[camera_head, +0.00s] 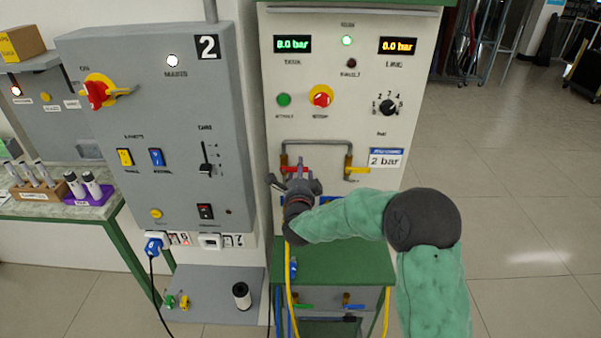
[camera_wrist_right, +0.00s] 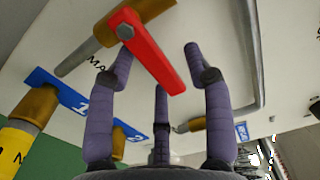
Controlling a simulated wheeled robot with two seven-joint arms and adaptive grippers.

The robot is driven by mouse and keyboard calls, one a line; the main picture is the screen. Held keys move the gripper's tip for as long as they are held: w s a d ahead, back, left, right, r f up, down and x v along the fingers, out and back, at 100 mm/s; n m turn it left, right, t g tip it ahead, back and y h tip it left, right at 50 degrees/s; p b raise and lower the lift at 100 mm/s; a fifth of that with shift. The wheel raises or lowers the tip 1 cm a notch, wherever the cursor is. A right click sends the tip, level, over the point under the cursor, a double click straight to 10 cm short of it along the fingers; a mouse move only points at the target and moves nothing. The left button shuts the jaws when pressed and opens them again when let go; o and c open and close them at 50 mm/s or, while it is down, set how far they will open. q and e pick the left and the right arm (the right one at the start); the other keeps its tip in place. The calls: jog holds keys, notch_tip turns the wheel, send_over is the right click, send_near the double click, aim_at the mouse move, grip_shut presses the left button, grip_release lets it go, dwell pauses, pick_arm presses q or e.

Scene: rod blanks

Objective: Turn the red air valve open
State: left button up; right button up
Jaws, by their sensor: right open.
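The red air valve (camera_head: 295,170) is on the white panel under the grey pipe loop. In the wrist view, the flat red handle (camera_wrist_right: 152,55) is bolted to a brass body (camera_wrist_right: 104,30) and lies crosswise to the pipe. My right gripper (camera_head: 296,183) is just in front of it, and its purple fingers (camera_wrist_right: 160,66) are spread open. The handle passes between the left and right fingers, with the left fingertip close to its bolted end; I cannot tell whether they touch. The fingers partly hide the valve in the head view. My left gripper is not in view.
A yellow-handled valve (camera_head: 350,168) sits to the right on the same pipe loop. Blue labels (camera_wrist_right: 55,88) and lower brass fittings (camera_wrist_right: 37,105) are near the fingers. A green bench (camera_head: 335,262) stands below, and a grey control cabinet (camera_head: 150,110) is to the left.

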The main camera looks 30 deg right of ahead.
jog(key=shift+w+d, duration=0.1)
jog(key=shift+w, duration=0.05)
grip_shut()
jog(key=shift+d, duration=0.1)
